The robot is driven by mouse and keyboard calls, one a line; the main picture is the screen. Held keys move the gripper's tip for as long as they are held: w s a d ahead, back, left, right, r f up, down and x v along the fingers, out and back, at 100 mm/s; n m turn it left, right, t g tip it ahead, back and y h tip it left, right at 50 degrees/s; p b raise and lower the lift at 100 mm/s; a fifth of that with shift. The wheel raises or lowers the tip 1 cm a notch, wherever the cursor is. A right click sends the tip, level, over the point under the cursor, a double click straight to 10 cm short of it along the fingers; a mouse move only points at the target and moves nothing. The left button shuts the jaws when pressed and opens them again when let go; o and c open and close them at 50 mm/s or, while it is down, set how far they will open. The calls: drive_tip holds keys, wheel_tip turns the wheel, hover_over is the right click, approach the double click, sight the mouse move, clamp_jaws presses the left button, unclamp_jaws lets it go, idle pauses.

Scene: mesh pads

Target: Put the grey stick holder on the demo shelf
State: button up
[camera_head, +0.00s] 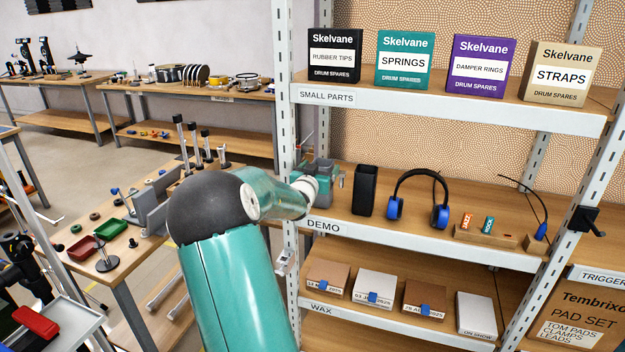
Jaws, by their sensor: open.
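The demo shelf (400,232) is the wooden middle board behind the label "DEMO". A tall dark, almost black box (366,190) stands upright on it, left of the headphones. It may be the stick holder, but I cannot tell for sure, and it looks darker than grey. My gripper (341,177) is at the left end of this shelf, just left of the dark box, with a small gap seen between them. It is open. My wrist hides part of the shelf's left end, and the space between the fingers is too small to read.
Blue and black headphones (419,198) and a small wooden rack (485,236) stand further right on the demo shelf. The left shelf post (286,120) is close to my arm. The small parts board (455,105) is above, and the wax shelf (395,325) with boxes is below.

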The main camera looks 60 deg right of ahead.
drive_tip(key=s+a, duration=0.1)
drive_tip(key=a, duration=0.8)
drive_tip(key=shift+s, duration=0.25)
drive_tip(key=w+a+n+t+y, duration=0.4)
drive_tip(key=w+a, duration=0.3)
drive_tip(key=a, duration=0.5)
drive_tip(key=w+a+n+t+y, duration=0.1)
drive_tip(key=w+a+t+y, duration=0.2)
drive_tip(key=w+a+y, duration=0.55)
drive_tip(key=s+a+r+n+y, duration=0.1)
drive_tip(key=s+a+n, duration=0.15)
drive_tip(key=a, duration=1.25)
drive_tip(key=s+a+n+g+y, duration=0.4)
drive_tip(key=s+a+n, duration=0.4)
drive_tip(key=s+a, duration=0.9)
drive_tip(key=a, duration=0.4)
drive_tip(key=shift+s+f+n, duration=0.15)
drive_tip(key=shift+f+n, duration=0.1)
drive_tip(key=shift+n, duration=0.1)
drive_tip(key=shift+a, duration=0.1)
